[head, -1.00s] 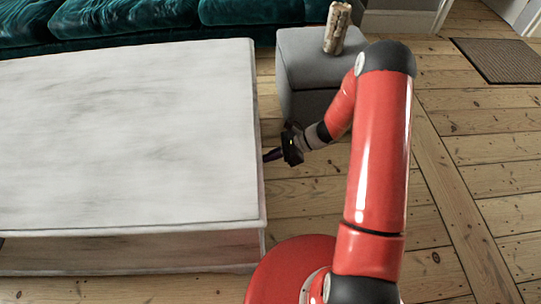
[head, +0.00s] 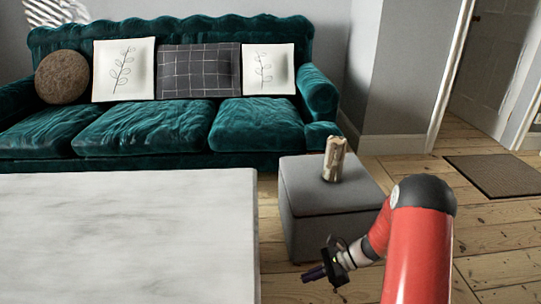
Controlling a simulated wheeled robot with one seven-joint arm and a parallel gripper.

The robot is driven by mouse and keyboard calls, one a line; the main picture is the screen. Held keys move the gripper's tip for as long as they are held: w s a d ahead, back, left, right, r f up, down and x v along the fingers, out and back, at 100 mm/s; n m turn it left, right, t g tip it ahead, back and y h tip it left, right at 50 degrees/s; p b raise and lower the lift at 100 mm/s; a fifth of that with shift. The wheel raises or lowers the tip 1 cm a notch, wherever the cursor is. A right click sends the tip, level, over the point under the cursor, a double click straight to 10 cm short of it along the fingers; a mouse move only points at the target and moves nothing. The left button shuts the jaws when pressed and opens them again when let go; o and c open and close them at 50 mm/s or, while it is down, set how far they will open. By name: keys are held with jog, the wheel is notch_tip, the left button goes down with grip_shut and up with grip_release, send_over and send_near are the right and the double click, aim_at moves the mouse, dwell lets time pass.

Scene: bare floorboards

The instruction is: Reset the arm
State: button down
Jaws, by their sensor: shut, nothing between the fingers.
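My gripper (head: 314,274) is at the end of my bent red arm, low in the head view. It is shut and holds nothing. It points left, toward the right side of the white marble-look table (head: 130,235), with a strip of floor showing between them. It shows in front of the lower part of the grey ottoman (head: 310,220). The lower part of my arm is out of the picture.
A beige patterned cylinder (head: 334,158) stands on the ottoman. A green sofa (head: 150,130) with several cushions spans the back. A brown doormat (head: 495,175) lies by the doorway at the right. Bare floorboards (head: 490,240) are clear at the right.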

jog(key=s+a+r+n+h+p, duration=0.1)
jog(key=s+r+n+h+p, duration=0.25)
jog(key=r, duration=0.95)
jog(key=s+d+r+n+t+h+p, duration=0.1)
jog(key=s+r+n+t+h+p, duration=0.1)
jog(key=s+r+n, duration=0.5)
jog(key=s+r+n+t+h+p, duration=0.2)
jog(key=s+r+n+h, duration=0.4)
jog(key=s+r, duration=0.6)
notch_tip(320, 180, up, 6)
jog(key=shift+s+d+f+n+t+p, duration=0.1)
jog(key=shift+s+d+n+t+p, duration=0.3)
jog(key=shift+n+t, duration=0.4)
